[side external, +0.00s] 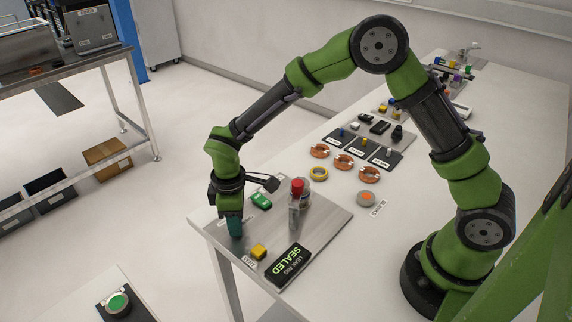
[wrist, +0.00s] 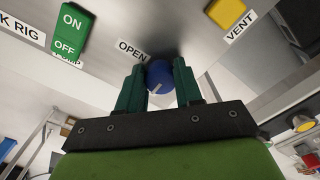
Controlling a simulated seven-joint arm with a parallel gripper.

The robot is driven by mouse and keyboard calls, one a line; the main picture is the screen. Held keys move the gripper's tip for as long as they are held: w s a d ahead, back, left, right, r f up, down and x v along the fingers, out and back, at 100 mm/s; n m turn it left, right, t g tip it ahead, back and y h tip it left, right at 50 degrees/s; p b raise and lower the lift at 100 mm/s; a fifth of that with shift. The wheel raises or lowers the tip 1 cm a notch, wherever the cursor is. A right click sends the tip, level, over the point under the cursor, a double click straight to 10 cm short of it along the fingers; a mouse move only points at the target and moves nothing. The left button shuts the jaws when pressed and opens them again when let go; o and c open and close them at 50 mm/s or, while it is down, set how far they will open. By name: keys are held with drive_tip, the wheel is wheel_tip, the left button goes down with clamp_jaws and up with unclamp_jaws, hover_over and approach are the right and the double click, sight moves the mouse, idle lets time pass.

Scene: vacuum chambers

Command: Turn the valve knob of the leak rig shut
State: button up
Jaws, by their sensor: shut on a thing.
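The blue valve knob (wrist: 160,74) sits on the leak rig plate next to a label reading OPEN (wrist: 132,50). A short white mark shows on the knob, near its lower edge in the wrist view. My gripper (wrist: 159,68) has its two teal fingers shut on the knob, one on each side. In the side view my gripper (side external: 235,228) points down at the front left of the rig plate (side external: 325,222) and hides the knob.
A green ON/OFF switch (side external: 260,201) and a yellow button (side external: 258,251) labelled VENT stand close to my gripper. A clear upright part with a red cap (side external: 297,188) stands on the plate to the right. Copper rings (side external: 343,162) lie farther back.

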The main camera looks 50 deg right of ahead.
idle(0.4)
drive_tip(key=o, duration=1)
drive_tip(key=shift+o, duration=0.2)
drive_tip(key=shift+r, duration=0.1)
wheel_tip(320, 180, up, 17)
